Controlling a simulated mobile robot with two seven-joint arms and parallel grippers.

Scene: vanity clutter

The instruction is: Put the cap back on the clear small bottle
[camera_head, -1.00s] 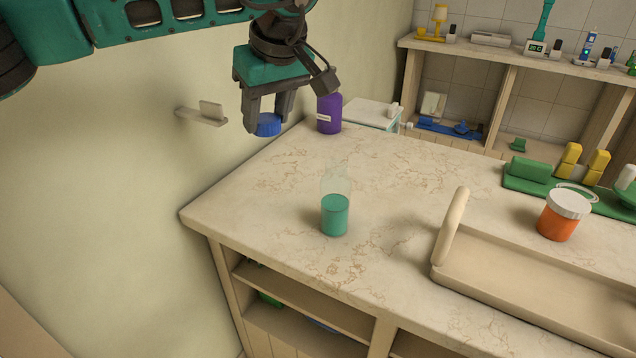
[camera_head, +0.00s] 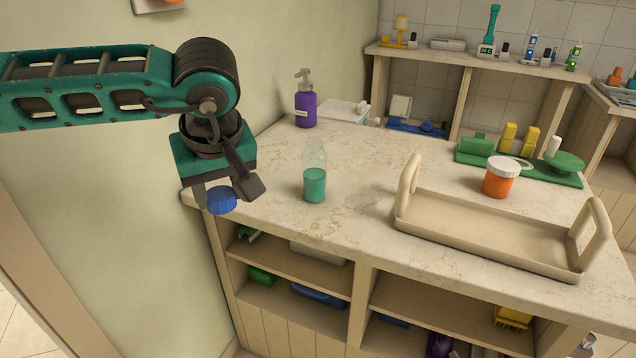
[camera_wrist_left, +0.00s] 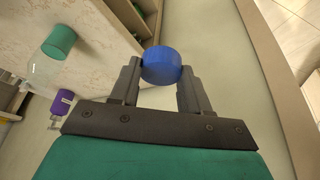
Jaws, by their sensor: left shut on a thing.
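The clear small bottle (camera_head: 315,184) stands upright and uncapped on the marble counter, with teal liquid in its lower part. It also shows in the left wrist view (camera_wrist_left: 58,44) at the upper left. My left gripper (camera_head: 220,198) is shut on the blue cap (camera_head: 222,201) and holds it left of the bottle, by the counter's left edge. In the left wrist view the blue cap (camera_wrist_left: 162,66) sits between the two fingertips. The cap and bottle are well apart. My right gripper is not in view.
A beige tray (camera_head: 480,232) with raised handles lies right of the bottle. An orange jar with a white lid (camera_head: 500,178) stands behind it. A purple pump bottle (camera_head: 305,105) stands at the back left by the wall. The counter around the bottle is clear.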

